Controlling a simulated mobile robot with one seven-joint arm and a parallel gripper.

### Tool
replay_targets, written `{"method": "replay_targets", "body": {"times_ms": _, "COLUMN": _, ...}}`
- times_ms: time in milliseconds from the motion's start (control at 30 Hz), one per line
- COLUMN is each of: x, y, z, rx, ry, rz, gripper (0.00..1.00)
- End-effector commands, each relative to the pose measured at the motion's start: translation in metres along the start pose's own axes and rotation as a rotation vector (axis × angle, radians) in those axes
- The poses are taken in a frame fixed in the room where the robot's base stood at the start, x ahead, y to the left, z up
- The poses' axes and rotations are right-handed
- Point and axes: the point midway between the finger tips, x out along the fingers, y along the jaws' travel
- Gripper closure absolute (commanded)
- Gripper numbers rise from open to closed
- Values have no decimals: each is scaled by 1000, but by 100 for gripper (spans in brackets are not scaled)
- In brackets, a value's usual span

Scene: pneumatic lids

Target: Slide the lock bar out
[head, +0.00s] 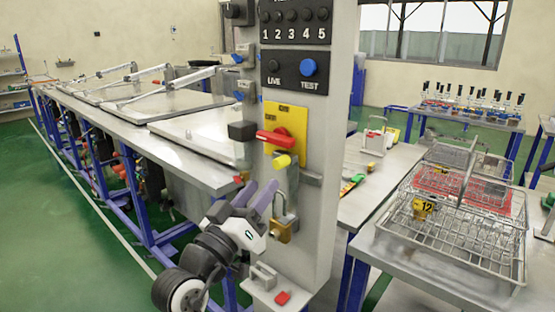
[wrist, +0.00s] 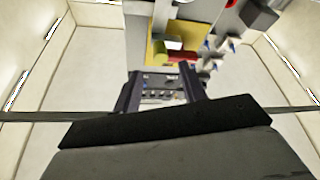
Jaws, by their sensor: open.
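A yellow plate (head: 289,127) on the grey upright panel carries a red handle (head: 278,138). Just below the handle a yellow round-ended piece (head: 282,161), likely the end of the lock bar, sticks out; the rest of the bar is not clear. A brass padlock (head: 283,231) with a raised shackle hangs below it. My gripper (head: 261,192) is open, in front of the panel below and left of the yellow end, apart from it. In the wrist view the yellow end (wrist: 160,60) and red handle (wrist: 183,56) show beyond my open fingers (wrist: 160,82), with nothing held.
A dark box (head: 242,131) juts from the panel left of the handle. A small ledge (head: 268,291) with a red piece is at the panel's foot. A lidded steel bench (head: 185,172) runs left; wire baskets (head: 470,255) stand on a table at right.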

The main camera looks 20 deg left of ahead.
Motion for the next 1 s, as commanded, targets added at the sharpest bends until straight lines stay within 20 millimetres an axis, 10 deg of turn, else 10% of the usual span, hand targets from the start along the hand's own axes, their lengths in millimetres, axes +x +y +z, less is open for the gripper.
{"method": "replay_targets", "body": {"times_ms": 300, "x": 56, "y": 1, "z": -2, "rx": 0, "ry": 0, "rz": 0, "gripper": 58}}
{"method": "replay_targets", "body": {"times_ms": 767, "x": 68, "y": 0, "z": 0, "rx": 1, "ry": 1, "rz": -1, "gripper": 58}}
{"method": "replay_targets", "body": {"times_ms": 1000, "x": 68, "y": 0, "z": 0, "rx": 1, "ry": 1, "rz": -2, "gripper": 89}}
